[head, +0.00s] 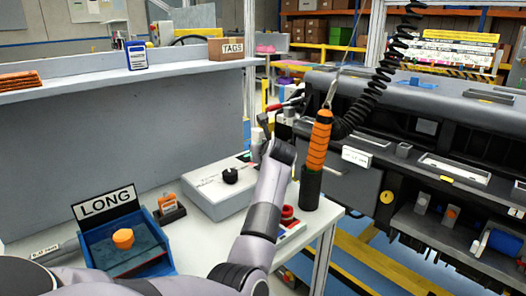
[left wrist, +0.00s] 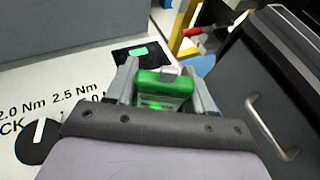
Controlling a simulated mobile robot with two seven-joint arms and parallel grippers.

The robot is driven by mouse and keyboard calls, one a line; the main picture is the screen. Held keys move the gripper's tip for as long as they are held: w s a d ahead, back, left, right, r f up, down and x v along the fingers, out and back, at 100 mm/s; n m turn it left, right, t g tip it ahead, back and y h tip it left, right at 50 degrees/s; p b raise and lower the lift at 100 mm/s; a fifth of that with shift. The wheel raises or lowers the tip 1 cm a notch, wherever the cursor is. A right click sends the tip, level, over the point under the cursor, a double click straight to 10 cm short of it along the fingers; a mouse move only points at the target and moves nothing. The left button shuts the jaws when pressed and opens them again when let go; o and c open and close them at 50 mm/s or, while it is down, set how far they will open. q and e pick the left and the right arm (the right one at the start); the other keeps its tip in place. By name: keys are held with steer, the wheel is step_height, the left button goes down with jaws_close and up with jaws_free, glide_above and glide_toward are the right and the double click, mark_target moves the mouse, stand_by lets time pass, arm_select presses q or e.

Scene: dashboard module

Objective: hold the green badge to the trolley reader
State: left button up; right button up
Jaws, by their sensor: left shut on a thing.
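The green badge (left wrist: 160,84) sits between the two grey fingers of my left gripper (left wrist: 163,74) in the left wrist view, and the gripper is shut on it. A dark reader pad with a lit green patch (left wrist: 138,52) lies just beyond the fingers, up and left of the badge. The badge looks close to it, but I cannot tell whether they touch. My right gripper is not in view.
A pale box with a black knob (head: 230,175) stands left of my left wrist. An orange-handled tool (head: 318,145) on a coiled cord stands to the right. A blue bin marked LONG (head: 150,262) is at front left. The dark dashboard module (head: 440,115) is at right.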

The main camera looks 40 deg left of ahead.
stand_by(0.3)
arm_select(q)
steer(key=shift+r+p, duration=0.7)
steer(key=shift+r, duration=0.2)
steer(key=shift+r+p, duration=1.65)
steer(key=shift+r, duration=0.5)
